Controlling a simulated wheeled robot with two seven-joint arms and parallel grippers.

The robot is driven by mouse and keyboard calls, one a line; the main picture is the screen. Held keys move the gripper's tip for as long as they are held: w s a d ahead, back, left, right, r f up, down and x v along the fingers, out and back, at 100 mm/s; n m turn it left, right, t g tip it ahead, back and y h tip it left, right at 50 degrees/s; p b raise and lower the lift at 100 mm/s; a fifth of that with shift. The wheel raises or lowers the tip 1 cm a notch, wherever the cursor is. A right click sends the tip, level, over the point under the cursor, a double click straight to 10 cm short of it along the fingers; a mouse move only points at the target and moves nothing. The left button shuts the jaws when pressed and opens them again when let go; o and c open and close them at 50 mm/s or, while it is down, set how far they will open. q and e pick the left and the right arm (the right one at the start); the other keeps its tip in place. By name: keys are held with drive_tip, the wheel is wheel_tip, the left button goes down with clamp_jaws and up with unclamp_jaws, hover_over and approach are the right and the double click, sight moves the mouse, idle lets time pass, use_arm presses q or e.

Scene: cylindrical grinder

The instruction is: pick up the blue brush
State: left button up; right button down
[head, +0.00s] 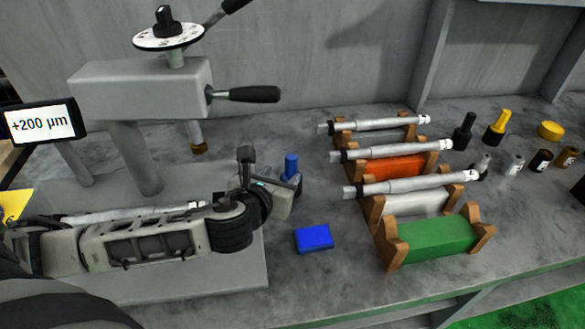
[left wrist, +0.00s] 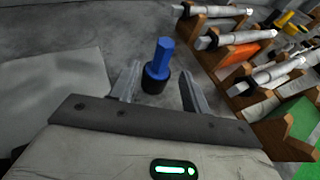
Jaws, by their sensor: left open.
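The blue brush (head: 291,163) stands upright on the grey bench, right of the measuring stand. In the left wrist view the brush (left wrist: 159,62) shows a blue handle above a wider blue part and a black lower end. My left gripper (head: 288,186) reaches in from the left, low over the bench, and is open. In the left wrist view its two fingers (left wrist: 160,88) lie on either side of the brush, with gaps on both sides. The brush's lower part is partly hidden by the gripper in the head view. My right gripper is not in view.
A blue block (head: 314,238) lies in front of the brush. A wooden rack (head: 388,248) with several metal shafts and coloured blocks stands to the right. Several small bottles (head: 463,132) stand beyond it. The measuring stand (head: 140,90) rises at the left behind my arm.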

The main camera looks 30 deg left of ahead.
sight(294, 164)
use_arm(q)
drive_tip(key=x, duration=0.9)
drive_tip(key=shift+d, duration=0.15)
drive_tip(key=shift+s+r, duration=0.1)
clamp_jaws()
